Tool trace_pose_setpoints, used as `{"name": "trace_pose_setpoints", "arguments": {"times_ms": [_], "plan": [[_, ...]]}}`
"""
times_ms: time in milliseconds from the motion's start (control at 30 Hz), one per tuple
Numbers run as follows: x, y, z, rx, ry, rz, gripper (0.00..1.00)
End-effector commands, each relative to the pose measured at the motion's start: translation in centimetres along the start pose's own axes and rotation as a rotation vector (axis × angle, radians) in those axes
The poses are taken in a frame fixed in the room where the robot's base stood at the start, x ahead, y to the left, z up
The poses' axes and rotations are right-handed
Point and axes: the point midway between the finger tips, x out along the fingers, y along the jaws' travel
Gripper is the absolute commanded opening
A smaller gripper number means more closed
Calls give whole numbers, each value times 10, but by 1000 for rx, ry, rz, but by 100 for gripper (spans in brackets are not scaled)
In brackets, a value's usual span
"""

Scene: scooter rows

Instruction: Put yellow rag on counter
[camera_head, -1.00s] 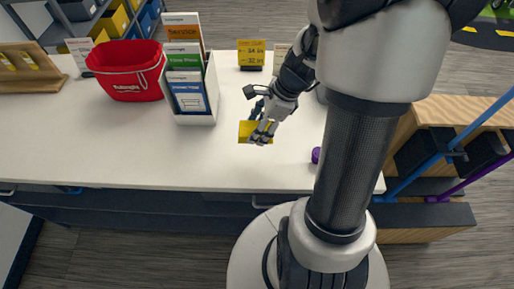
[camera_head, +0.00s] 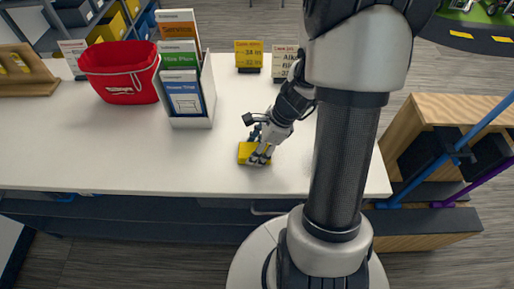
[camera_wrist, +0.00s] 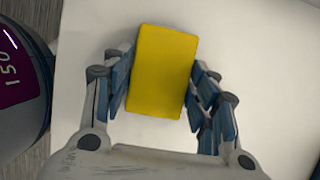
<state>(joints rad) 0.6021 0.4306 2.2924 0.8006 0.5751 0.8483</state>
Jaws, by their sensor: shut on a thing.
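The yellow rag (camera_head: 247,153) is a small flat-sided yellow block in the head view, at or just above the white counter (camera_head: 100,165). In the wrist view the rag (camera_wrist: 161,70) sits between the two fingers. My gripper (camera_head: 258,158) is shut on it, and its fingers (camera_wrist: 160,88) press both long sides. The white counter top (camera_wrist: 275,60) fills most of the background behind the rag. I cannot tell for sure whether the rag touches the counter.
A red bucket (camera_head: 122,88) and a brochure holder (camera_head: 207,98) stand left of my gripper. A yellow sign (camera_head: 249,56) and a white sign (camera_head: 283,62) stand behind it. The counter's front left is clear. A wooden rack (camera_head: 440,115) is at the right.

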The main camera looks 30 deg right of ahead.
Motion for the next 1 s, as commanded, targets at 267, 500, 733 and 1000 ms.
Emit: {"name": "trace_pose_setpoints", "arguments": {"times_ms": [267, 500, 733, 1000], "plan": [[1, 0, -1, 0, 0, 0, 68], [1, 0, 0, 0, 0, 0, 74], [-2, 0, 1, 0, 0, 0, 74], [-52, -1, 2, 0, 1, -4, 74]]}}
